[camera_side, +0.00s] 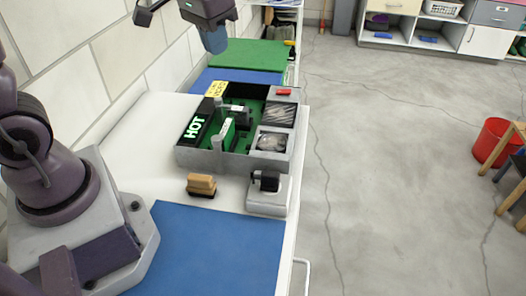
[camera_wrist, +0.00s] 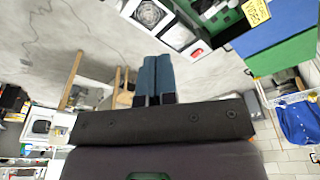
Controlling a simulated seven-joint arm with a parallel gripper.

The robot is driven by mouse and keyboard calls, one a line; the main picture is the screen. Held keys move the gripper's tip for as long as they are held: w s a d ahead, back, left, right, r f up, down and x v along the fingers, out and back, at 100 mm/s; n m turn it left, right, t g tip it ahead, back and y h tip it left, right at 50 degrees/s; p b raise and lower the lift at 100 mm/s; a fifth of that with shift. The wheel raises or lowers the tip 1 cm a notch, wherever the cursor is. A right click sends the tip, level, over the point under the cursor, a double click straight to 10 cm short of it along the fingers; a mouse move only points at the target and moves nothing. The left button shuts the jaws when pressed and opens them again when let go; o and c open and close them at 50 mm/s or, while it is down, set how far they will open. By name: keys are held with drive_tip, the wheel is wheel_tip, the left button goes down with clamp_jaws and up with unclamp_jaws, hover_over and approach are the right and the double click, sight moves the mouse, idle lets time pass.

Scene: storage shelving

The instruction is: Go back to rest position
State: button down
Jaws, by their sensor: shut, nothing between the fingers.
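My gripper (camera_side: 216,45) shows at the top of the side view, raised above the far part of the bench, over the area of the green mat (camera_side: 245,53). Its blue fingers point down and hold nothing. In the wrist view my gripper (camera_wrist: 157,60) has its two blue fingers pressed together, with free space around the tips. The grey box (camera_side: 235,164) with the HOT label stands on the bench, nearer the camera than my gripper and apart from it. Most of my arm between base and wrist is outside the side view.
A blue mat (camera_side: 205,255) lies at the front of the bench. A wooden-handled brush (camera_side: 201,184) and a small grey device (camera_side: 268,196) stand before the box. A brick wall (camera_side: 110,60) runs along the left. Open floor lies right, with a red bucket (camera_side: 497,141).

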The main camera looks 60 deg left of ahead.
drive_tip(key=s+d+r+t, duration=0.1)
drive_tip(key=s+d+r, duration=0.1)
drive_tip(key=s, duration=0.4)
drive_tip(key=s+d+r+m+t, duration=0.1)
drive_tip(key=s+r+t, duration=0.1)
drive_tip(key=s, duration=0.4)
drive_tip(key=shift+s+d+t, duration=0.3)
drive_tip(key=shift+s+d, duration=0.05)
drive_tip(key=shift+s, duration=0.05)
